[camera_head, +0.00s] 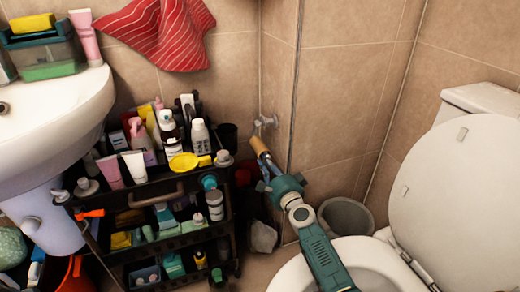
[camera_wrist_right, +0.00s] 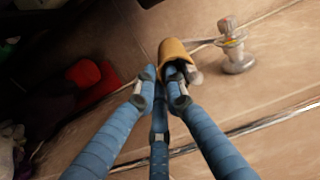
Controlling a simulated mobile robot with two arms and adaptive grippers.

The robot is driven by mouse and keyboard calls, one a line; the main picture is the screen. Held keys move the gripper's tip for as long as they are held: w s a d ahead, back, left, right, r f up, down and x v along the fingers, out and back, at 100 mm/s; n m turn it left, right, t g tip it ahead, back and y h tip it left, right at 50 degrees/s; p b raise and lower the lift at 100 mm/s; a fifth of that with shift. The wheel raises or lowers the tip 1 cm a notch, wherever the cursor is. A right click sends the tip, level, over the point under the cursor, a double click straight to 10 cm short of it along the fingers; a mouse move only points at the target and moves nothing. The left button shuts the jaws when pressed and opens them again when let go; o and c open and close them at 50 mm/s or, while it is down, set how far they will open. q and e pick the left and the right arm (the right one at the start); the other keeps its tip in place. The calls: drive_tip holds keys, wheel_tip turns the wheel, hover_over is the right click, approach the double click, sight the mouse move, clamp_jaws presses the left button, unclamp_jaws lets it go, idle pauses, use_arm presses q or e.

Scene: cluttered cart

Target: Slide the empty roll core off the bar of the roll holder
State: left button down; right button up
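The empty roll core (camera_head: 260,146) is a short tan-brown tube close to the tiled wall, tilted. The metal roll holder (camera_head: 266,121) is fixed to the wall just above it. In the right wrist view the core (camera_wrist_right: 172,50) shows its dark open end, and the holder's mount (camera_wrist_right: 237,52) is to its right, its thin bar reaching left toward the core. My right gripper (camera_head: 266,166) has its blue fingers drawn together at the core's near end, one fingertip overlapping the opening. How far the core sits on the bar is hidden. My left gripper is out of view.
A black cart (camera_head: 165,187) crowded with bottles and tubes stands left of my right gripper. A toilet (camera_head: 445,200) with raised lid and a grey bin (camera_head: 346,215) are to the right. A white sink (camera_head: 55,120) is at the far left. A wall corner edge runs beside the holder.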

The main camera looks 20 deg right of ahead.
drive_tip(key=shift+c, duration=0.3)
clamp_jaws()
drive_tip(key=shift+r, duration=0.25)
drive_tip(key=shift+r+p, duration=0.3)
drive_tip(key=shift+p, duration=0.2)
